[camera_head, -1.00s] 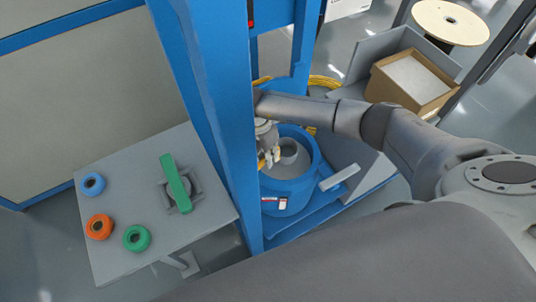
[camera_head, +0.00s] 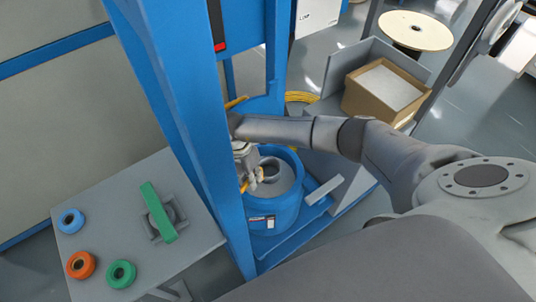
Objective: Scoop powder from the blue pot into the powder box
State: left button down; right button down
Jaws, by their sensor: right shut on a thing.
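The blue pot (camera_head: 287,211) stands on a blue platform behind the blue upright, with grey powder inside. My right gripper (camera_head: 256,177) is at the left side of the pot opening. It is shut on a grey scoop (camera_head: 271,166), whose round cup is over or in the powder; the depth is hard to tell. The handle is mostly hidden by the fingers. The powder box (camera_head: 364,104) is a brown open box with pale powder, to the right and behind the pot. My left gripper is not in view.
A blue upright (camera_head: 177,120) stands close to the left of my right gripper. A grey panel (camera_head: 345,62) rises behind the powder box. At left, a grey table (camera_head: 195,232) holds blue, orange and green rings and a green bar.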

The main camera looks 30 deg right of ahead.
jog(key=shift+f, duration=0.1)
jog(key=shift+f+b, duration=0.4)
jog(key=shift+f, duration=0.2)
dwell(0.5)
jog(key=shift+f+b, duration=0.4)
jog(key=shift+f, duration=0.2)
jog(key=shift+f+b, duration=0.35)
jog(key=shift+f, duration=0.1)
jog(key=shift+r, duration=0.1)
dwell(0.4)
